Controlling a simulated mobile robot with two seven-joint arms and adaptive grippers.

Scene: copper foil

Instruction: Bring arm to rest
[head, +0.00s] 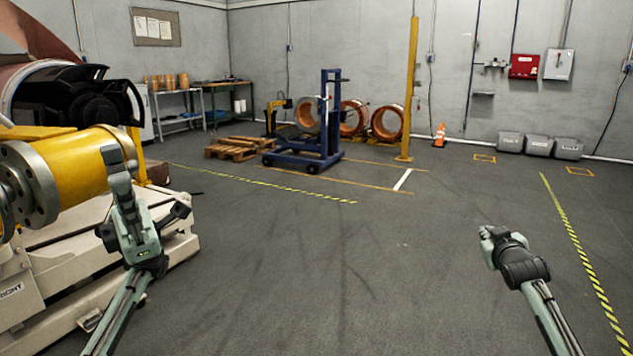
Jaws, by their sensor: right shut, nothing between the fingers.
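My left arm comes in from the lower left, and its gripper (116,165) is raised in front of the yellow cylinder of the machine. I cannot tell whether its fingers are open or shut, or whether it touches the cylinder. My right arm comes in from the lower right. My right gripper (488,240) is shut and empty over bare floor, pointing away to the left.
The machine's yellow cylinder (85,182) and its cream base (60,285) stand close at the left. A blue lift stand (302,150), copper coils (387,121), wooden pallets (232,148) and a yellow post (409,90) stand further back. The middle floor is clear.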

